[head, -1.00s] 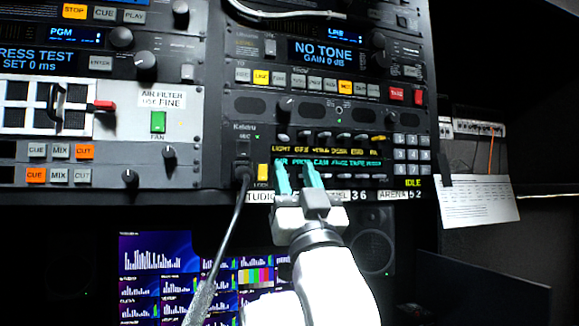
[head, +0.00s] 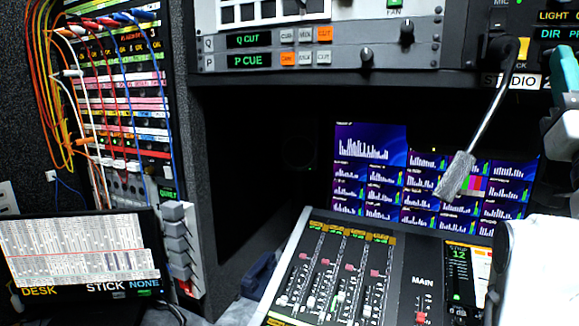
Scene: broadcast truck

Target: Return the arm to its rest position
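My gripper (head: 559,72) is at the right edge of the head view, mostly cut off by the frame. One teal finger shows in front of the right end of the dark rack panel (head: 487,80). The other finger is not clearly visible, so the opening between them cannot be judged. My white arm (head: 548,265) rises along the right edge, in front of the mixing desk's right side.
A gooseneck microphone (head: 457,178) hangs from the rack, left of my arm. The mixing desk (head: 397,272) lies below a monitor wall (head: 370,143). A patch bay with coloured cables (head: 115,110) and a tilted screen (head: 82,250) stand at the left.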

